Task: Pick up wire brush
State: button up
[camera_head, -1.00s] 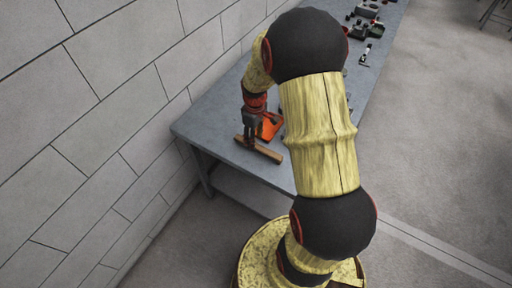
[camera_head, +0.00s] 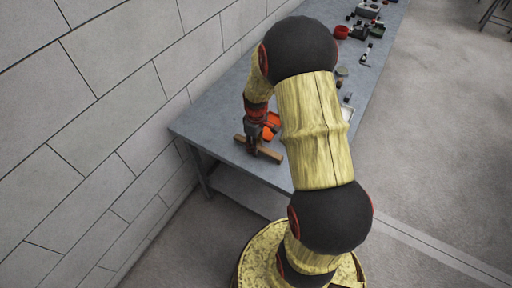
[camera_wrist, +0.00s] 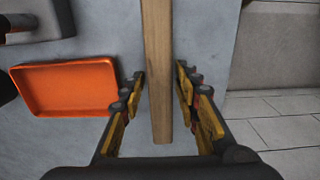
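The wire brush (camera_head: 267,153) lies near the close end of the grey table, seen as a long brown wooden bar. In the wrist view its wooden handle (camera_wrist: 158,60) runs from the top edge down between my fingers. My gripper (camera_head: 254,145) is low at the table, over the brush. In the wrist view my gripper (camera_wrist: 160,85) is open, with one finger on each side of the wood and a gap visible on both sides. The bristles cannot be seen in either view.
An orange tray (camera_wrist: 66,87) lies left of the brush in the wrist view. The grey table (camera_head: 205,118) runs along a block wall (camera_head: 100,80). Its near edge is close to the brush. A red bowl (camera_head: 341,32) and several small items stand farther along.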

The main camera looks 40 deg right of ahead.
grip_shut()
jog(key=shift+r, duration=0.1)
dwell(0.4)
jog(key=shift+r, duration=0.6)
jog(key=s+d+r+p, duration=0.4)
jog(key=s+d+r, duration=0.5)
jog(key=s+r, duration=0.1)
jog(key=shift+s+r, duration=0.4)
jog(key=shift+r, duration=0.45)
